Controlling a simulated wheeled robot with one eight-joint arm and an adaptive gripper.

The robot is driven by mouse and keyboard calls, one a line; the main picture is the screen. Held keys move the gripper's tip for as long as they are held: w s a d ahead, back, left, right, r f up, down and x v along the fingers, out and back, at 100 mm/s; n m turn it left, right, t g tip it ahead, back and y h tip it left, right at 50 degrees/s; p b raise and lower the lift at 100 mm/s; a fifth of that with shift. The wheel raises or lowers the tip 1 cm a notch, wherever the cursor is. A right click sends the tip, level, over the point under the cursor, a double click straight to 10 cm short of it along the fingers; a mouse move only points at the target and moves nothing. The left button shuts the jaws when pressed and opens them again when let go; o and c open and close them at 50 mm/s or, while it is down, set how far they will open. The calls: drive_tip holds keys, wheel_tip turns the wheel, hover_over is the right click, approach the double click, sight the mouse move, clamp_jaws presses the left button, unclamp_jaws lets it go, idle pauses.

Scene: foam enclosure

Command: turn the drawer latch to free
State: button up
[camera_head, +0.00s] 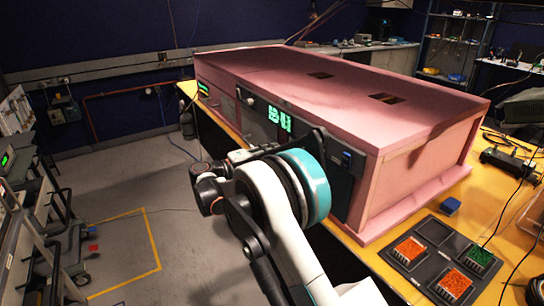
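The pink foam enclosure (330,90) stands on a yellow bench, with dark panels along its front face. A small round light knob (250,101) sits high on that face, left of a green lit display (279,119). I cannot tell whether this knob is the drawer latch, or which way any latch is turned. My arm, white with a teal joint, covers the middle of the front face. The dark end parts of my arm are close to the front face in the picture. My gripper's fingertips cannot be made out, and no grasp shows.
A small blue part (346,158) is on the right front panel. A black tray (440,258) with orange and green pieces lies on the bench at the right, near a blue block (450,206). Open floor (115,245) lies at the left, beside a grey cart.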

clamp_jaws()
drive_tip(key=shift+m+p, duration=0.75)
drive_tip(key=shift+m, duration=8.25)
